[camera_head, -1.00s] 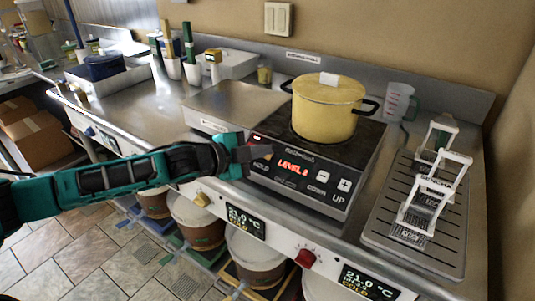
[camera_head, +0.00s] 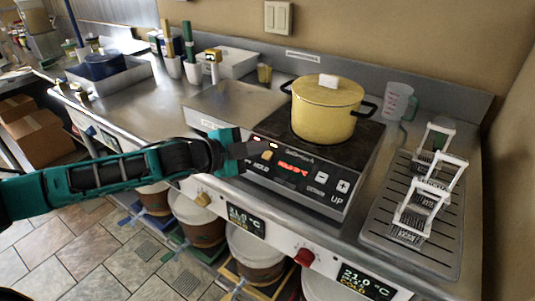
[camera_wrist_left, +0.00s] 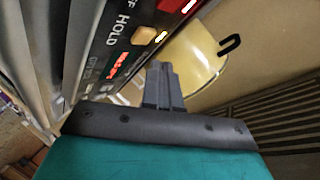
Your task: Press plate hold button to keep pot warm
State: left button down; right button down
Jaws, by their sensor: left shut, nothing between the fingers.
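The hot plate (camera_head: 300,175) has a sloped front panel with a lit red display (camera_head: 293,167), too small to read. An amber hold button (camera_head: 268,155) sits left of the display, above the label HOLD. It also shows in the left wrist view (camera_wrist_left: 145,36), beside a lit indicator. The yellow pot (camera_head: 325,112) stands lidded on the plate's black top. My left gripper (camera_head: 257,148) is shut and empty, its tips just left of the hold button. In the left wrist view its fingers (camera_wrist_left: 160,75) appear apart from the button. My right gripper is out of view.
A measuring jug (camera_head: 398,102) stands behind right of the plate. A drain tray (camera_head: 375,235) with white racks (camera_head: 425,205) lies to the right. A red knob (camera_head: 304,257) sticks out below the counter edge. Open steel counter (camera_head: 135,108) lies to the left.

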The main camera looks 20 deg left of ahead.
pick_arm(q)
jog(key=shift+s+a+r, duration=0.1)
jog(key=shift+s+r, duration=0.35)
jog(key=shift+r, duration=0.3)
jog(key=shift+s+r, duration=0.4)
jog(key=shift+r, duration=0.35)
jog(key=shift+s+a+r, duration=0.1)
jog(key=shift+s+r, duration=0.35)
jog(key=shift+r, duration=0.3)
jog(key=s+d+f+n+g+y, duration=0.2)
jog(key=s+d+f+n, duration=0.3)
jog(key=s+d+f, duration=0.3)
jog(key=s+a+f+n+g+y, duration=0.15)
jog(key=s+f+n+g, duration=0.3)
jog(key=s, duration=0.45)
jog(key=s+a+f+n+g+y, duration=0.1)
jog(key=s+f+n+g+y, duration=0.3)
jog(key=s, duration=0.5)
jog(key=w+d+f+t+h, duration=0.3)
jog(key=w+f+t, duration=0.3)
jog(key=f+t, duration=0.2)
jog(key=shift+w+f, duration=0.35)
jog(key=shift+f, duration=0.6)
jog(key=shift+n, duration=0.25)
